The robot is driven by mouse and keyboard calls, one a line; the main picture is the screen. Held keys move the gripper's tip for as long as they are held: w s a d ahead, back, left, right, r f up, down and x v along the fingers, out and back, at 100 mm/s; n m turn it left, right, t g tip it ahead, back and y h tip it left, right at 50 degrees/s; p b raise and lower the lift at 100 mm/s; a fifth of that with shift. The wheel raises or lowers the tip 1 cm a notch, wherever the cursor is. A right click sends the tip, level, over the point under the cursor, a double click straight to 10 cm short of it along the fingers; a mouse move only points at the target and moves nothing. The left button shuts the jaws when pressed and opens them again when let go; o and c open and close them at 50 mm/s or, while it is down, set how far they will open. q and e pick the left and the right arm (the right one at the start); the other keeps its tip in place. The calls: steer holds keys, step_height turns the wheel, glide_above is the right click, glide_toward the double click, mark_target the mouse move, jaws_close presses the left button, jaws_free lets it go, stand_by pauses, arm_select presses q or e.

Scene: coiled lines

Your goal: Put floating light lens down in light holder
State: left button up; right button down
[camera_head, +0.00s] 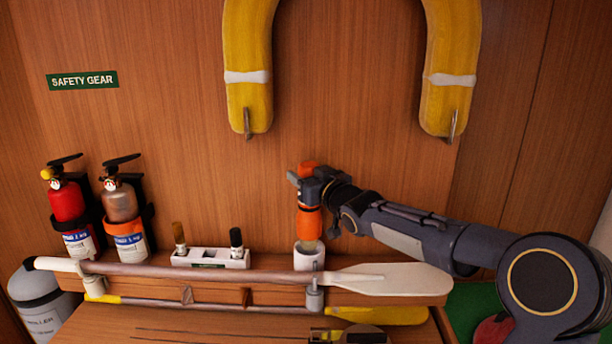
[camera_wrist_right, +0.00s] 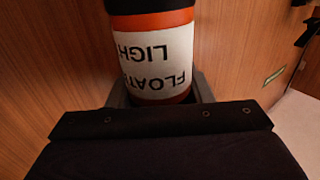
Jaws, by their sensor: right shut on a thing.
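My right gripper (camera_head: 310,184) is shut on the orange floating light (camera_head: 309,224), with the arm coming in from the right. The light stands about upright, its pale lens end pointing down. The white cup-shaped light holder (camera_head: 309,262) sits on the shelf directly below it. The lens end is at the holder's mouth; I cannot tell how far it is inside. In the right wrist view, the light (camera_wrist_right: 155,55) shows a white label with upside-down lettering between orange bands, held between dark fingers. My left gripper is not in view.
A white block (camera_head: 210,258) with two small upright items stands left of the holder. A paddle (camera_head: 390,279) lies across the shelf front, close before the holder. Two fire extinguishers (camera_head: 67,205) (camera_head: 121,205) stand at left. A yellow lifebuoy (camera_head: 249,70) hangs above.

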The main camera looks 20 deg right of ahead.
steer(key=shift+f+b, duration=2.8)
steer(key=shift+f, duration=0.55)
steer(key=c, duration=0.7)
jaws_free()
steer(key=shift+o, duration=0.4)
steer(key=shift+s+f, duration=0.1)
steer(key=shift+f, duration=0.05)
steer(key=s, duration=0.7)
steer(key=shift+s+d, duration=0.35)
steer(key=shift+d, duration=0.1)
